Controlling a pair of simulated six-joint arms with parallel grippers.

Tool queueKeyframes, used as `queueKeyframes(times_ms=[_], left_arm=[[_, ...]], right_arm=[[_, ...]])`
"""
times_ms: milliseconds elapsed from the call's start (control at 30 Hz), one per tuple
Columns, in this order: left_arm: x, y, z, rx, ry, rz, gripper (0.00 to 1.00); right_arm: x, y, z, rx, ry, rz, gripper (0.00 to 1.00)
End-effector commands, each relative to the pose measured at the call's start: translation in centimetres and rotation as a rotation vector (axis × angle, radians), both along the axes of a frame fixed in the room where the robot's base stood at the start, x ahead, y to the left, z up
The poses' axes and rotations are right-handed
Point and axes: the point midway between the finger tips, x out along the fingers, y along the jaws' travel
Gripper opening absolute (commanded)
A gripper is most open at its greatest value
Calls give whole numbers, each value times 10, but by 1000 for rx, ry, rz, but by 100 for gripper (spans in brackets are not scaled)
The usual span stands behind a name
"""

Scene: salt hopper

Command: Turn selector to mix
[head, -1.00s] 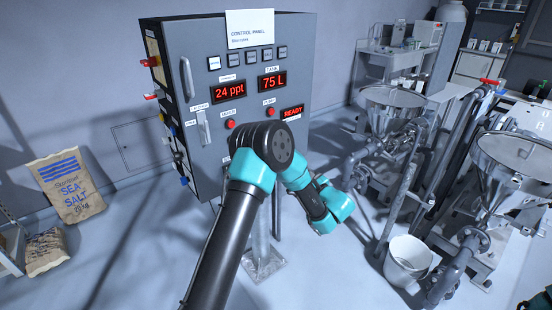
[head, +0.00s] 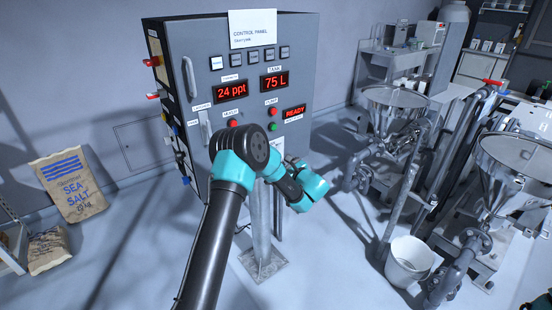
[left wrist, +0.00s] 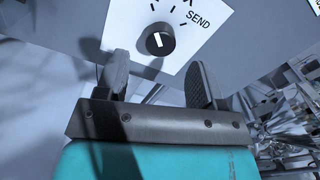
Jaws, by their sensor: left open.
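The selector (left wrist: 160,40) is a round black knob with a white mark, on a white plate at the top of the left wrist view. The word SEND is printed to its right; the plate's upper part is cut off, and no MIX label is readable. My left gripper (left wrist: 157,78) is open, its two fingers apart just below the knob in the picture, with nothing between them. In the head view my left arm stands before the lower control panel (head: 245,60), hiding the selector; the fingers cannot be made out there.
A red button (head: 233,124) and a green button (head: 273,127) are on the panel near my arm. Lit displays read 24 ppt, 75 L and READY. Steel hoppers (head: 520,158) with pipes stand at right, a white bucket (head: 409,262) on the floor. A salt bag (head: 70,188) leans at left.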

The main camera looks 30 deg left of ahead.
Motion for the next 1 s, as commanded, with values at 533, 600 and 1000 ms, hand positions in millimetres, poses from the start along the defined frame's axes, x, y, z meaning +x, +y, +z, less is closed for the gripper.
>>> queueKeyframes(times_ms=[533,600,1000], left_arm=[[22,51,0,0,-1,0,62],[22,51,0,0,0,0,62],[22,50,0,0,-1,0,35]], right_arm=[[0,0,0,0,0,0,43],[0,0,0,0,0,0,43],[0,0,0,0,0,0,43]])
